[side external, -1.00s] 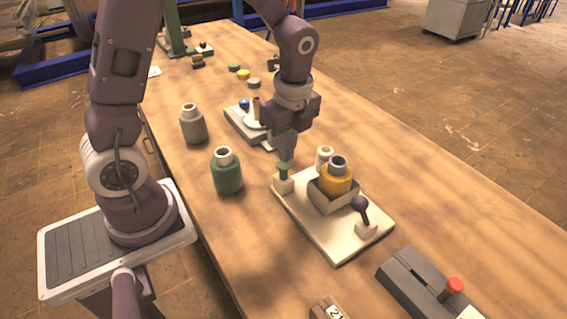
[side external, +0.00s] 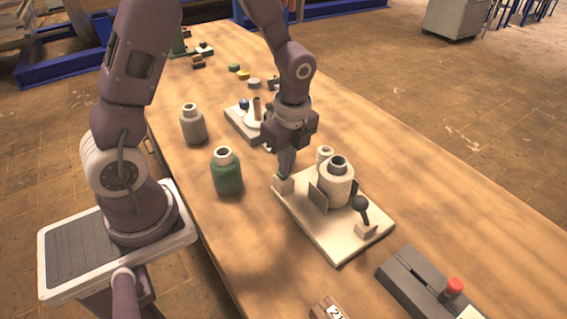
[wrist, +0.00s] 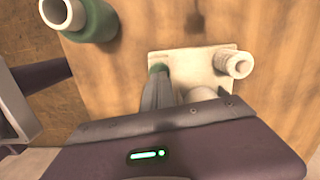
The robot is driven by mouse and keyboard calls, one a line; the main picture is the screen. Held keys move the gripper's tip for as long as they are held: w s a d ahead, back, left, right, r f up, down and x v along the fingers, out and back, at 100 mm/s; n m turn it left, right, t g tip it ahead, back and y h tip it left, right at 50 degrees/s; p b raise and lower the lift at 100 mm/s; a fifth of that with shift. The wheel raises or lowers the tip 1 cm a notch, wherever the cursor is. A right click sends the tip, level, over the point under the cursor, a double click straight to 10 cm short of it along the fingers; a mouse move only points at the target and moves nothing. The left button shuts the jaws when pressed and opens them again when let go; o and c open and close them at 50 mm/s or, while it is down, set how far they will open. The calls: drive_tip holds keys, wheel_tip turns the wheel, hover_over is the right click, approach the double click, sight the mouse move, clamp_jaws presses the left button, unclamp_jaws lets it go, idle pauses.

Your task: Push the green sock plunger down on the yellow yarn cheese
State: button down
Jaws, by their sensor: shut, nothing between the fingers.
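My gripper (side external: 285,174) is shut and points down onto the block (side external: 283,186) at the left corner of the cream plate. In the wrist view, a bit of the green plunger (wrist: 157,68) shows at the fingertips; its top is covered by them. The yarn cheese (side external: 336,186) stands upright on the plate, now pale and knit-textured all round, with a dark-rimmed hole on top. A flat grey panel (side external: 318,196) stands at its left. In the wrist view the cheese is mostly hidden behind my gripper.
The plate (side external: 325,238) also bears a small white spool (side external: 324,154) and a black-knobbed lever (side external: 360,203). A green bottle (side external: 227,172) and a grey bottle (side external: 192,125) stand left. A grey box with a red button (side external: 454,286) is at front right.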

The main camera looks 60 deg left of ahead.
drive_tip(key=shift+w+d+r, duration=0.1)
drive_tip(key=shift+d+r, duration=0.15)
drive_tip(key=shift+d, duration=0.5)
drive_tip(key=shift+w+d+r, duration=0.1)
drive_tip(key=shift+d+r, duration=0.15)
drive_tip(key=shift+d, duration=0.5)
wheel_tip(320, 180, up, 7)
drive_tip(key=shift+d, duration=0.35)
drive_tip(key=shift+r, duration=0.1)
drive_tip(key=s+r+n+t, duration=0.3)
drive_tip(key=s+r+n, duration=0.2)
drive_tip(key=s+n, duration=0.3)
drive_tip(key=s+r+n+t+h, duration=0.1)
drive_tip(key=s+r+n+t, duration=0.1)
drive_tip(key=s+r+n, duration=0.4)
drive_tip(key=s+n, duration=0.2)
drive_tip(key=shift+d+r+n+t, duration=0.2)
drive_tip(key=shift+d+n+t, duration=0.2)
